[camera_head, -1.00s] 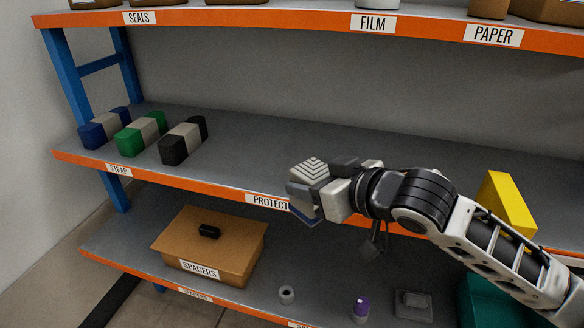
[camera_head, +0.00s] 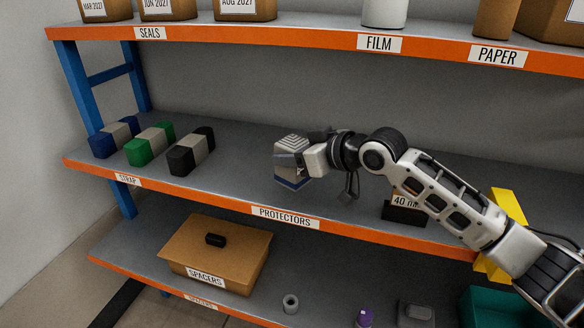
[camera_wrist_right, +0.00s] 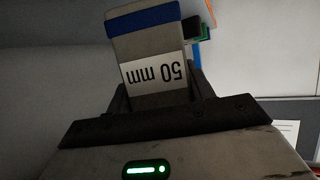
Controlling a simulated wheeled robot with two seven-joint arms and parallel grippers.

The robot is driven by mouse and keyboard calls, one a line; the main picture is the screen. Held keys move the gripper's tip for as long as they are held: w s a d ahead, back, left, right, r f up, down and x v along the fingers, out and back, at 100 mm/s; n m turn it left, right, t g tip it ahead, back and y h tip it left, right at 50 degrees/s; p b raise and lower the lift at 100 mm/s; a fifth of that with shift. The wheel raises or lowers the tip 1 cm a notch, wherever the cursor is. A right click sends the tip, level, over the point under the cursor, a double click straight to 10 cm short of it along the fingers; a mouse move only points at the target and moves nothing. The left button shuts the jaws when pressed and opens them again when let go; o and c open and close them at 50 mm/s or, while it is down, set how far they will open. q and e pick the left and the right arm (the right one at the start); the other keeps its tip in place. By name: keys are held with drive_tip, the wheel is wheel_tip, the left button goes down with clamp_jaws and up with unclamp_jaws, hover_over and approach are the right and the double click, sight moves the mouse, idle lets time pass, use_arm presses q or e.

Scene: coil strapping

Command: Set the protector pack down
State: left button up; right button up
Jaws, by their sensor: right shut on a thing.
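The protector pack (camera_head: 291,163) is a grey block with a ridged top and a blue band low on it. In the right wrist view the pack (camera_wrist_right: 150,45) shows a white label reading 50 mm and its blue band. My right gripper (camera_head: 297,160) is shut on it, above the middle shelf (camera_head: 240,175) behind the PROTECTORS label (camera_head: 285,217). I cannot tell whether the pack's underside touches the shelf. My left gripper is not in view.
Blue (camera_head: 114,138), green (camera_head: 150,144) and black (camera_head: 191,151) strap packs stand at the shelf's left. A dark block labelled 40 mm (camera_head: 405,208) and a yellow piece (camera_head: 508,206) are right, partly behind my arm. Shelf between the black pack and my gripper is clear.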

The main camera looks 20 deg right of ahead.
sight(292, 169)
drive_tip(key=shift+w+a+f, duration=0.1)
drive_tip(key=shift+w+f, duration=0.5)
drive_tip(key=f, duration=0.3)
drive_tip(key=shift+w, duration=0.25)
drive_tip(key=shift+f, duration=0.3)
drive_tip(key=shift+f, duration=0.2)
drive_tip(key=o, duration=1.1)
drive_tip(key=shift+r, duration=0.1)
